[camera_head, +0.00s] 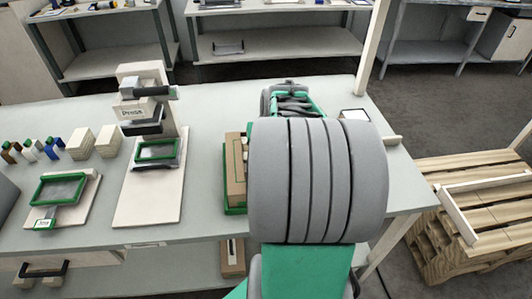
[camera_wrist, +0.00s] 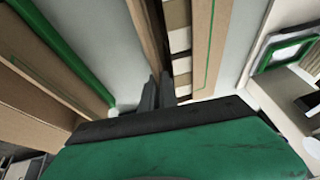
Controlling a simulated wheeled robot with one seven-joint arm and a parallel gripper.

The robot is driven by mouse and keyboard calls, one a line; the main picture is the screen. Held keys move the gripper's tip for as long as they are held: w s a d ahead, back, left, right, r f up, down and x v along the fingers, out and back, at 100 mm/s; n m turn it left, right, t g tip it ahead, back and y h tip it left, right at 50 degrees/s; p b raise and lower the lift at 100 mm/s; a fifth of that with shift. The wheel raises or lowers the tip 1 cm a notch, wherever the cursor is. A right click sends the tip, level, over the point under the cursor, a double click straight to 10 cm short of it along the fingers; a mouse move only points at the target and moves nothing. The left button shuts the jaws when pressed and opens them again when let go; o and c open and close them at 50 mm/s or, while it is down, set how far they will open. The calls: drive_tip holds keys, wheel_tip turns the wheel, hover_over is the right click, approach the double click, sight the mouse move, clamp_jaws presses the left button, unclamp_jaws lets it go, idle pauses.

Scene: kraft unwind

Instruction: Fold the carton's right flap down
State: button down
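The carton (camera_head: 236,172) is brown cardboard and sits in a green-edged holder on the bench in the head view. My arm hides most of its right side there. In the wrist view, an upright cardboard wall (camera_wrist: 146,25) and a wider cardboard panel with a green line (camera_wrist: 212,45) flank a gap with white and tan contents. My gripper (camera_wrist: 158,90) points at the near end of that wall, its dark fingers close together and seemingly shut. I cannot tell whether they touch the cardboard. I cannot tell which panel is the right flap.
A green rail (camera_wrist: 62,52) and more brown cardboard (camera_wrist: 35,100) lie at the left in the wrist view. A press (camera_head: 148,105) on a pale board (camera_head: 150,200) stands left of the carton. A green-framed tray (camera_head: 60,189) lies farther left. A wooden pallet (camera_head: 475,215) stands right of the bench.

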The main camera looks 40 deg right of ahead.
drive_tip(key=shift+w+a+f+n+g+h+p, duration=0.3)
drive_tip(key=shift+w+a+n+g+h+p, duration=0.25)
drive_tip(key=shift+g+h, duration=0.85)
drive_tip(key=shift+w+a+f+n+g+h+p, duration=0.2)
drive_tip(key=shift+a+f+n+g+h+p, duration=0.35)
drive_tip(key=shift+h, duration=1.5)
drive_tip(key=shift+w+a+f+n+g+h+p, duration=0.1)
drive_tip(key=shift+w+a+n+g+h+p, duration=0.4)
drive_tip(key=shift+g+h, duration=0.95)
drive_tip(key=shift+s+a+h, duration=0.1)
drive_tip(key=shift+a+h, duration=0.05)
drive_tip(key=shift+h, duration=0.25)
drive_tip(key=c, duration=1.6)
unclamp_jaws()
drive_tip(key=shift+c, duration=0.2)
drive_tip(key=shift+t, duration=0.3)
